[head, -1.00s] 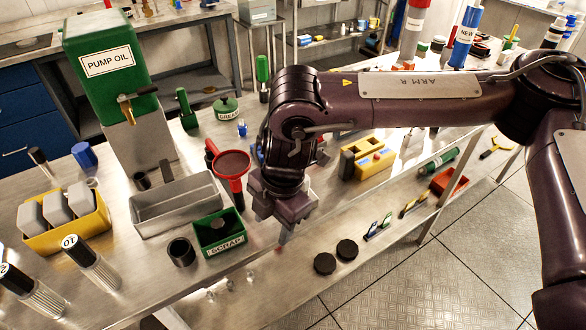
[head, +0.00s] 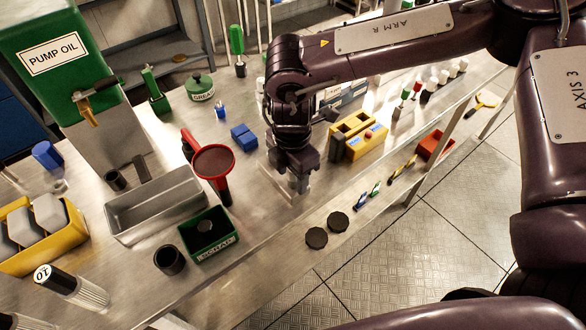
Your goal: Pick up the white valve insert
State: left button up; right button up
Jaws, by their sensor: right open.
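My right gripper (head: 300,184) points down over the middle of the steel bench (head: 262,245), between the red-rimmed round pan and the yellow block. Its jaws are open, but the gap between the fingers is hard to see. Several small white-topped pieces (head: 443,77) stand in a row at the far right of the bench, well away from the gripper. I cannot tell which piece is the white valve insert, and the gripper hides the bench behind it. My left gripper is not in view.
A blue block (head: 243,137) and the red-rimmed pan (head: 214,161) are left of the gripper. The yellow block (head: 357,136) is close on its right. A green scrap bin (head: 208,236) and two black discs (head: 337,222) are nearer. The floor lies beyond the bench's right edge.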

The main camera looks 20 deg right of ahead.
jog(key=c, duration=1)
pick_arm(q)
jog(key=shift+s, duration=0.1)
pick_arm(e)
jog(key=shift+r, duration=0.45)
notch_tip(320, 180, up, 9)
jog(key=shift+r+b, duration=0.1)
jog(key=shift+b, duration=0.55)
pick_arm(q)
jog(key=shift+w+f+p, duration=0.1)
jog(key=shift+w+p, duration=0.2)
jog(key=shift+p, duration=0.2)
pick_arm(e)
notch_tip(320, 180, up, 10)
